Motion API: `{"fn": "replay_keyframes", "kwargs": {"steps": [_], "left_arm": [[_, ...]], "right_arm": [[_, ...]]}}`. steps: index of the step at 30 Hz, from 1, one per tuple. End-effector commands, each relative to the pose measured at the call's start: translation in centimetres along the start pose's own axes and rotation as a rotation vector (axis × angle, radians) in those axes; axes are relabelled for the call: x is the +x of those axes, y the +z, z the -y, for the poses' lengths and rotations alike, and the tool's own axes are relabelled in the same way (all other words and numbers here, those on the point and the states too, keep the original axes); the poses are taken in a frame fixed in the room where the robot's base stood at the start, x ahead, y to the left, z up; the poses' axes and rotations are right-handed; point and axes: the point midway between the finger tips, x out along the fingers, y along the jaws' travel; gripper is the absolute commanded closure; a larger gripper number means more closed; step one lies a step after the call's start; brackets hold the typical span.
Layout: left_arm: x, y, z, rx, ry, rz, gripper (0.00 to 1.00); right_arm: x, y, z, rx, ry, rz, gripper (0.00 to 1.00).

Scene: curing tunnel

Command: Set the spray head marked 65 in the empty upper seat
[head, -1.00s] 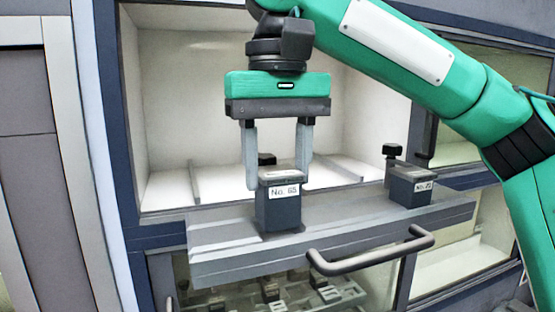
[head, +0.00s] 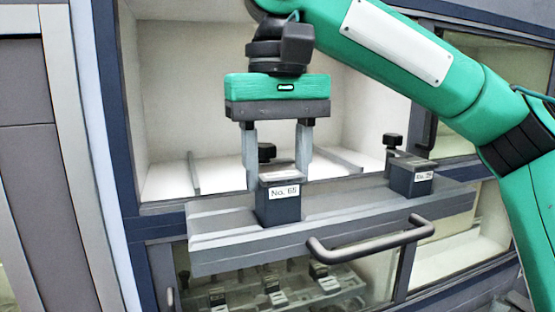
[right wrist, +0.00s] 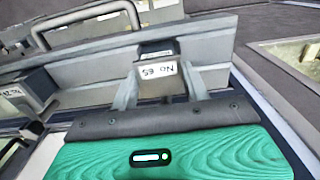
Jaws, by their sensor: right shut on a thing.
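The spray head marked No. 65 (head: 280,208) is a dark grey block with a white label and a black knob behind it. My right gripper (head: 278,178) is shut on it from above, one finger on each side. The block is upright at the left part of the grey rail (head: 340,218); I cannot tell if it is fully down in a seat, as its underside is hidden. In the right wrist view the No. 65 label (right wrist: 157,70) shows upside down between the fingers. My left gripper is not in view.
Another labelled spray head (head: 410,178) sits at the rail's right. A dark bar handle (head: 370,246) projects in front of the rail. Below, behind glass, several small heads stand on a lower rack (head: 330,284). The white chamber (head: 215,90) behind is mostly empty.

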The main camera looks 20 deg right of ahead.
Motion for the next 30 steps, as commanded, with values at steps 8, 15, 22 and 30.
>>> {"fn": "replay_keyframes", "kwargs": {"steps": [8, 15, 22, 30], "left_arm": [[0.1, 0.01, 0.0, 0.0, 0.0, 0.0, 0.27], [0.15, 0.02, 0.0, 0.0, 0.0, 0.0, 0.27], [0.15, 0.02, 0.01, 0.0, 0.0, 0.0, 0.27], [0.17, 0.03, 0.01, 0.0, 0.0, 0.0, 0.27]], "right_arm": [[0.42, 0.0, -0.01, 0.0, -0.001, 0.0, 0.8], [0.66, 0.0, 0.0, 0.0, -0.001, 0.0, 0.45], [0.67, 0.0, 0.0, 0.0, -0.001, 0.0, 0.28], [0.68, 0.0, 0.01, 0.0, 0.0, 0.001, 0.28]]}}
